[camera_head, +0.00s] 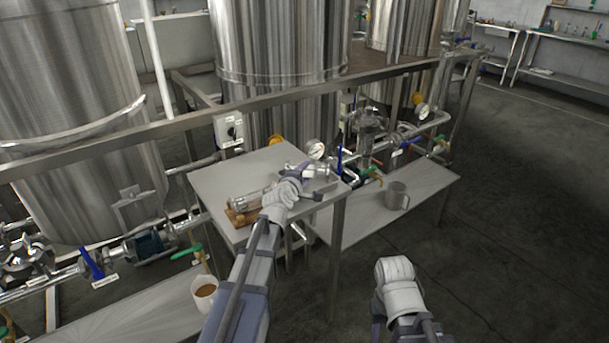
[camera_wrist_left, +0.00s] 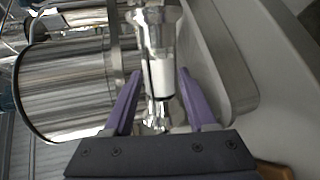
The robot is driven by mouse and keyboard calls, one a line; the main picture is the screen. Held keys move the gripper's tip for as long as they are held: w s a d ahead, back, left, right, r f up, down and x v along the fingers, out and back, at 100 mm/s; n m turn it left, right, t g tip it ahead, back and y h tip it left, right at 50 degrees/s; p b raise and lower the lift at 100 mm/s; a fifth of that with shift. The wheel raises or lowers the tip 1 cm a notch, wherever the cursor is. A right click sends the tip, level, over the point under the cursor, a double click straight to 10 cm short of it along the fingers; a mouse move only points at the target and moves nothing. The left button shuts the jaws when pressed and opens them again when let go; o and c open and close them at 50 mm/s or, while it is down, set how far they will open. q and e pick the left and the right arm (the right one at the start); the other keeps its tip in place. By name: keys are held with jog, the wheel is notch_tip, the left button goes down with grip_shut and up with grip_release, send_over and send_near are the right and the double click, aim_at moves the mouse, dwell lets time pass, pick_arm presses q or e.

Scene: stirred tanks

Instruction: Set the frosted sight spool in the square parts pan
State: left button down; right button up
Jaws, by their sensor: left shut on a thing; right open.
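The frosted sight spool (camera_wrist_left: 161,76), with a whitish middle and shiny metal ends, is between the purple fingers of my left gripper (camera_wrist_left: 160,84) in the left wrist view. My left gripper (camera_head: 303,188) is shut on it, over the right part of the small grey table in the head view, where the hand largely hides the spool. A grey rounded rim (camera_wrist_left: 232,100) beside the spool in the wrist view looks like the pan's, but I cannot tell surely. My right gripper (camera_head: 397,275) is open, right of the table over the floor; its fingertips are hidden.
A clear cylinder with metal ends (camera_head: 247,201) lies on a wooden block (camera_head: 238,218) at the table's left. A pressure gauge (camera_head: 316,150) and piping stand behind the table (camera_head: 228,180). A metal mug (camera_head: 396,196) and a white cup (camera_head: 204,292) stand on lower benches.

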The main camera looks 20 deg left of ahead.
pick_arm(q)
jog(key=shift+s+f, duration=0.1)
jog(key=shift+f, duration=0.05)
jog(key=shift+c, duration=2.4)
grip_release()
jog(key=shift+r+p, duration=0.4)
jog(key=shift+p, duration=0.1)
jog(key=p+v, duration=0.3)
jog(key=v, duration=0.9)
jog(key=shift+r, duration=0.15)
jog(key=s+d+f+m+g+h, duration=0.2)
jog(key=s+d+f+m+g, duration=0.4)
jog(key=d, duration=0.3)
jog(key=s+d+f+m+g+h, duration=0.1)
jog(key=s+d+f+m+g, duration=0.25)
jog(key=d+f+m, duration=0.45)
jog(key=s+d+f+m+g+y, duration=0.2)
jog(key=s+m+g+y, duration=0.2)
jog(key=s, duration=1)
jog(key=m+g, duration=0.2)
jog(key=m, duration=0.2)
jog(key=shift+y, duration=0.3)
